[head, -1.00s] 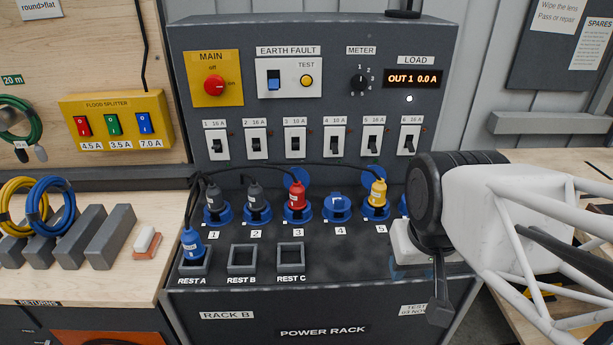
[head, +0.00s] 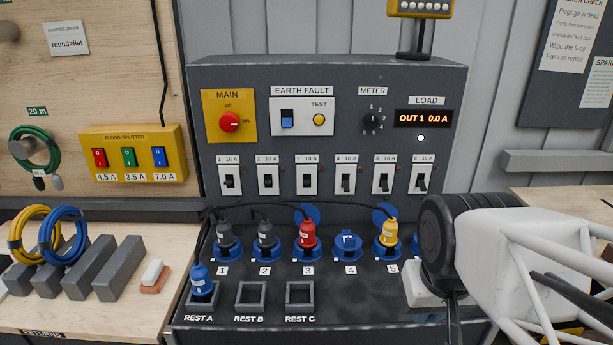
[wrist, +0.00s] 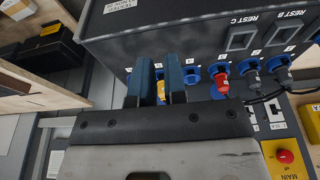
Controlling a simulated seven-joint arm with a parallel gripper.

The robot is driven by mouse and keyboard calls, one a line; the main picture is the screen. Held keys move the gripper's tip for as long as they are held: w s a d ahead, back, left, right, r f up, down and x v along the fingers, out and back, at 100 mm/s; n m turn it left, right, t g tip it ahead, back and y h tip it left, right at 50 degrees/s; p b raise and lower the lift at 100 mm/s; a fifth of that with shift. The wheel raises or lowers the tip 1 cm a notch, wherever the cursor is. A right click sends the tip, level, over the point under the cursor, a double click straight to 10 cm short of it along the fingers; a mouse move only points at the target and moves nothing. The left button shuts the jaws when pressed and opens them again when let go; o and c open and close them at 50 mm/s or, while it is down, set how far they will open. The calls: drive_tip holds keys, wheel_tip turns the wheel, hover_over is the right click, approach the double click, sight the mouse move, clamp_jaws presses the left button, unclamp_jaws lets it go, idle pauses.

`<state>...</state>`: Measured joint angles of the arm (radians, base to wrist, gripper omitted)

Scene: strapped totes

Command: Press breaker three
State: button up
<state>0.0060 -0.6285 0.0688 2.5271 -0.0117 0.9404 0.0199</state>
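Breaker three (head: 307,181) is a white plate with a dark lever, third from the left in the row of breakers on the dark power rack (head: 330,76). It stands above the red plug (head: 307,232) in socket 3. In the head view my arm's white and black end is at the lower right, right of the breakers and in front of the sockets' right end; the fingertips cannot be made out there. In the wrist view my gripper (wrist: 159,72) shows two dark blue fingers apart with nothing held. The yellow plug (wrist: 161,91) shows in the gap behind them.
Corded plugs, including a blue one (head: 202,280) at REST A, stand on the rack's sloped deck. REST B (head: 250,297) and REST C (head: 300,297) are empty. Other breakers flank breaker three. A bench with cable coils (head: 62,236) and grey blocks is on the left.

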drive_tip(key=shift+w+r, duration=0.15)
drive_tip(key=shift+w, duration=0.15)
clamp_jaws()
wheel_tip(320, 180, up, 8)
drive_tip(key=t, duration=0.2)
hover_over(308, 181)
drive_tip(key=s, duration=0.5)
drive_tip(key=shift+w, duration=0.15)
drive_tip(key=shift+x, duration=5)
drive_tip(key=shift+a+f+t, duration=0.1)
drive_tip(key=shift+f+t, duration=0.15)
drive_tip(key=shift+t, duration=0.65)
